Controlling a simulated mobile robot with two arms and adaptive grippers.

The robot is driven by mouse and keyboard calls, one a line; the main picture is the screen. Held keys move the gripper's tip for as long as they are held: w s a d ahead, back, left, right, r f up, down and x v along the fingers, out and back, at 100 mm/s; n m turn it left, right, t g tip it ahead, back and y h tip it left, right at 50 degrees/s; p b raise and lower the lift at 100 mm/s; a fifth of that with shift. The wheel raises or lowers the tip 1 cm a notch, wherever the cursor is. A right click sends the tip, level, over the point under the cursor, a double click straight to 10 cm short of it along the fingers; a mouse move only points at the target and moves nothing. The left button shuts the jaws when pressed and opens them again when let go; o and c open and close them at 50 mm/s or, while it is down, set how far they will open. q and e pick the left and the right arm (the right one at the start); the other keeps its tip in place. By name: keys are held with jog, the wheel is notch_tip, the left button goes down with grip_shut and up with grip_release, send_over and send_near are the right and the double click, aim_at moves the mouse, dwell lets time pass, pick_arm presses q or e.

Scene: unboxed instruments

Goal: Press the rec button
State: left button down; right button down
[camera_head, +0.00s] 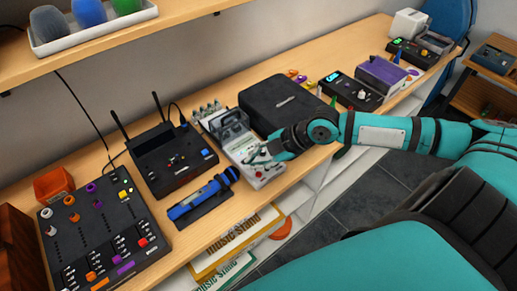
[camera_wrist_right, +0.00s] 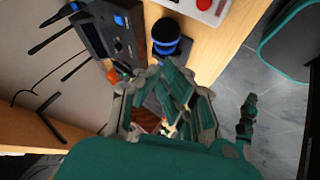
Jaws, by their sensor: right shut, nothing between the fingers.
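A pale grey-white device (camera_head: 240,148) with a clear raised lid lies on the desk in the middle of the head view. A small red button (camera_head: 258,174) sits on its near end; its label is too small to read. My right gripper (camera_head: 256,158) is shut and empty, above the near part of this device and close to the red button. I cannot tell whether it touches. In the wrist view the right gripper's fingers (camera_wrist_right: 168,105) show, and a white panel with a red button (camera_wrist_right: 203,4) is at the top edge. My left gripper is not in view.
A blue microphone (camera_head: 203,194) on a dark stand and a black receiver (camera_head: 172,160) with antennas stand to the left. A black mixer (camera_head: 105,232) is at the far left. A black case (camera_head: 285,103) lies behind my right gripper. The desk's front edge is close.

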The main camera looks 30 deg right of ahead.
jog(key=shift+w+d+r+t, duration=0.15)
jog(key=shift+w+d+r, duration=0.2)
jog(key=shift+d+r, duration=0.25)
jog(key=shift+w+d+r+t, duration=0.15)
jog(key=shift+w+d+r, duration=0.15)
jog(key=shift+d+r, duration=0.25)
jog(key=shift+a+f, duration=0.1)
jog(key=b, duration=0.7)
send_over(258, 176)
notch_tip(258, 176, down, 7)
jog(key=shift+r, duration=0.1)
jog(key=shift+f+b, duration=0.4)
jog(key=shift+f, duration=0.45)
jog(key=shift+f, duration=0.45)
